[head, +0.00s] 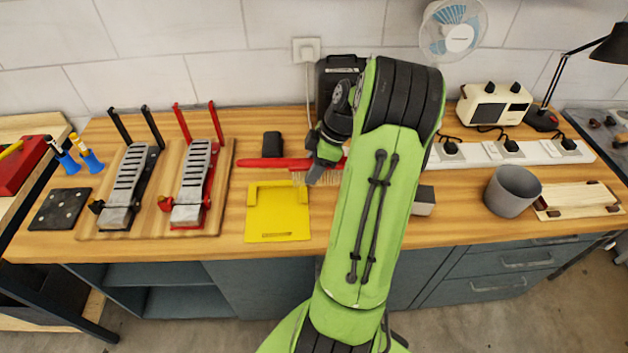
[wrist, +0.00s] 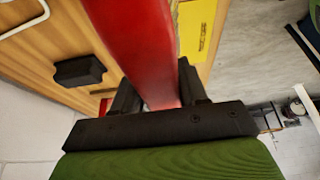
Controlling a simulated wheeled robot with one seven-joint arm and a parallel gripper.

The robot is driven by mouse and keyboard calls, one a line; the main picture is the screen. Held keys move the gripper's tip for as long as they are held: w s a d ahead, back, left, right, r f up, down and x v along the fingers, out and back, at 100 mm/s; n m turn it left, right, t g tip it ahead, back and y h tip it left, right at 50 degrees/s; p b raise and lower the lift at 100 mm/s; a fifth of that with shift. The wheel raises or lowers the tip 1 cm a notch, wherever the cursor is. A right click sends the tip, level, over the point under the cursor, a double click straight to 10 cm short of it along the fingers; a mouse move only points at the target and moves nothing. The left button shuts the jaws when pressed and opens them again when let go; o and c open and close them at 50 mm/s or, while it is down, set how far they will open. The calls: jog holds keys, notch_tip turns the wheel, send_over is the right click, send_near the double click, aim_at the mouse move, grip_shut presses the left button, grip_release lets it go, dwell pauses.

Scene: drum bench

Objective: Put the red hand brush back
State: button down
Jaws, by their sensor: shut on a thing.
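The red hand brush (head: 275,163) is held level above the bench, its red handle pointing left and its pale bristles (head: 300,178) hanging down. My gripper (head: 322,165) is shut on it near the middle of its length. In the wrist view the red brush (wrist: 137,45) runs between the two dark fingers (wrist: 155,95). A yellow holder plate (head: 278,222) with raised tabs at its back edge lies on the bench, just below and in front of the brush in the picture. My arm hides part of the brush's right end.
A black block (head: 272,144) lies behind the brush. Two pedal-like devices stand on a wooden board (head: 222,215) to the left. A power strip (head: 540,152), a grey cup (head: 512,190) and a cream radio (head: 494,104) are to the right.

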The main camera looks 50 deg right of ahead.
jog(key=f, duration=0.3)
jog(key=shift+w+d+f, duration=0.15)
jog(key=shift+d+f, duration=0.05)
jog(key=shift+a, duration=0.1)
jog(key=shift+f+b, duration=0.55)
jog(key=shift+b, duration=0.2)
jog(key=c, duration=0.6)
grip_release()
jog(key=shift+r, duration=0.1)
